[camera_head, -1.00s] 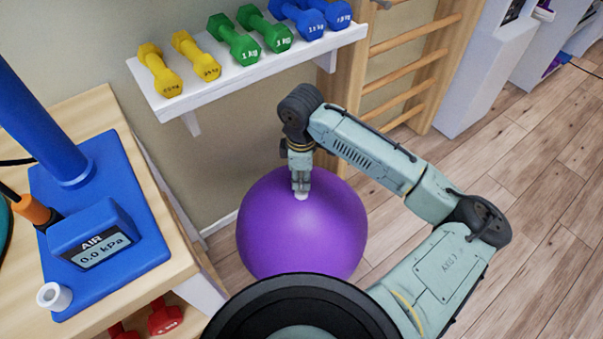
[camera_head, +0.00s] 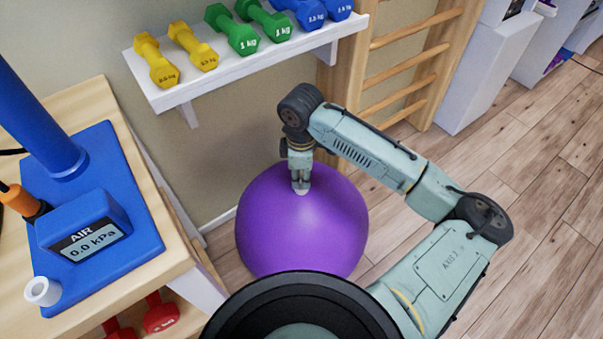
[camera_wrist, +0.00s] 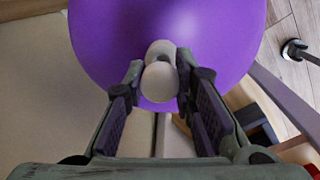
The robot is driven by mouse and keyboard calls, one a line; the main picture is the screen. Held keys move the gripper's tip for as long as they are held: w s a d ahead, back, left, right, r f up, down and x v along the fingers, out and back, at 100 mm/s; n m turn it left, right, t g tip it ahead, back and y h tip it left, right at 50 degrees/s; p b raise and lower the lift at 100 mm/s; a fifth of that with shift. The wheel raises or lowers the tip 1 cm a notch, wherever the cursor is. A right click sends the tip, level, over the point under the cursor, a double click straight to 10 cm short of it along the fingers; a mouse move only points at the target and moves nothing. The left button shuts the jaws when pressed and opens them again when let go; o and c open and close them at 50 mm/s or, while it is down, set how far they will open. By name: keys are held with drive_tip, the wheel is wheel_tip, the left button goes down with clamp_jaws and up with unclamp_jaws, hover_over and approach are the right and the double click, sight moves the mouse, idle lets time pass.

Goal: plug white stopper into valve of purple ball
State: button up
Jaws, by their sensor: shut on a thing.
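The purple ball (camera_head: 302,235) rests on the floor below the wall shelf; it fills the top of the wrist view (camera_wrist: 105,40). My gripper (camera_head: 301,183) points down at the top of the ball. In the wrist view its two fingers (camera_wrist: 160,74) are closed on the pale white stopper (camera_wrist: 160,84), whose rounded end faces the camera. The valve cannot be made out.
A wooden table (camera_head: 185,250) at left carries a blue pump (camera_head: 85,235) reading 0.0 kPa and a small white cylinder (camera_head: 43,291). A white shelf (camera_head: 250,65) with several dumbbells is on the wall behind. Wooden wall bars (camera_head: 400,75) stand behind my arm. Floor at right is clear.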

drive_tip(key=shift+f+b, duration=0.65)
drive_tip(key=shift+f, duration=0.45)
drive_tip(key=shift+r+p, duration=0.3)
drive_tip(key=shift+p, duration=0.1)
drive_tip(key=shift+r+p, duration=0.45)
drive_tip(key=shift+r, duration=0.15)
idle(0.4)
drive_tip(key=shift+f+b, duration=0.5)
drive_tip(key=shift+f, duration=0.4)
idle(0.6)
drive_tip(key=shift+r, duration=0.1)
drive_tip(key=shift+r+p, duration=0.45)
drive_tip(key=shift+p, duration=0.1)
drive_tip(key=shift+r+p, duration=1.65)
drive_tip(key=shift+r, duration=0.4)
